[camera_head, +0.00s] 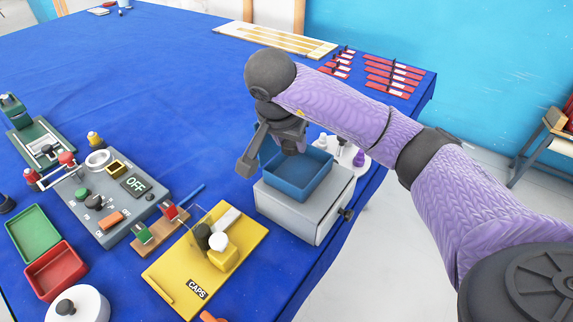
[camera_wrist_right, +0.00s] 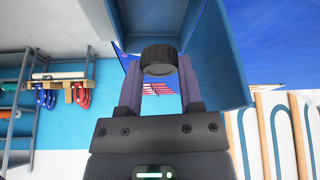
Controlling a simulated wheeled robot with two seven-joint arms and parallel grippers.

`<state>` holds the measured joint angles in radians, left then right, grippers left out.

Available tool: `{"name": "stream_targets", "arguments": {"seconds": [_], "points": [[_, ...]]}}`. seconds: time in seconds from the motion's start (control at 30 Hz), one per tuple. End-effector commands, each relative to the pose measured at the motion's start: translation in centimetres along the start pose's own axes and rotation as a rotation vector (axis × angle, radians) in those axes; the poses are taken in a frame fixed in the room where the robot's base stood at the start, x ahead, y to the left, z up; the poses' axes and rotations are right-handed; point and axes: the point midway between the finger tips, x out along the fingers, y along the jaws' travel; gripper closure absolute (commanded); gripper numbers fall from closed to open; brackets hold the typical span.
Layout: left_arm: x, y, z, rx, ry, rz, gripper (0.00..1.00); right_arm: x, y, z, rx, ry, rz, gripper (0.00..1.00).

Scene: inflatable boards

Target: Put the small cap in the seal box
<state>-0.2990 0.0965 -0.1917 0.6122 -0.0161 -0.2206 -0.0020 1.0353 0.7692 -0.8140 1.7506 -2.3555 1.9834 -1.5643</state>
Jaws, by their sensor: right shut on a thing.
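The small cap (camera_wrist_right: 159,60) is dark, round and ribbed. It sits between the fingertips of my right gripper (camera_wrist_right: 158,80) in the right wrist view. In the head view the right gripper (camera_head: 272,150) is over the back left part of an open blue box (camera_head: 300,192), and the cap cannot be made out clearly there. The blue box, which looks like the seal box, stands on a grey block (camera_head: 285,215). Its blue walls (camera_wrist_right: 222,60) show close around the gripper in the wrist view. My left gripper is not in view.
A yellow caps board (camera_head: 170,265) with a dark and a white piece lies left of the grey block. A grey panel (camera_head: 110,200) reading OFF, a green tray (camera_head: 35,232) and a red tray (camera_head: 57,270) lie further left. The table's right edge is close to the block.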

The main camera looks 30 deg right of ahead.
Motion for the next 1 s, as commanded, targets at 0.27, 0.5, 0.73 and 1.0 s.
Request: {"name": "stream_targets", "arguments": {"seconds": [0.27, 0.5, 0.73, 1.0], "points": [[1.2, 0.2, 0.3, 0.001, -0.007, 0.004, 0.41, 5.3, 0.1, 2.3, -0.004, -0.003, 0.004, 1.00], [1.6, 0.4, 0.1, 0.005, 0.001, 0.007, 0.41, 7.9, 0.1, 3.3, -0.004, 0.000, 0.000, 1.00], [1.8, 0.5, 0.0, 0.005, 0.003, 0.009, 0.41, 8.1, 0.1, 3.4, -0.005, 0.001, 0.000, 1.00], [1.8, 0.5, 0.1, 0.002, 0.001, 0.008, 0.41, 8.1, 0.0, 3.4, -0.006, 0.000, -0.001, 0.18]]}}
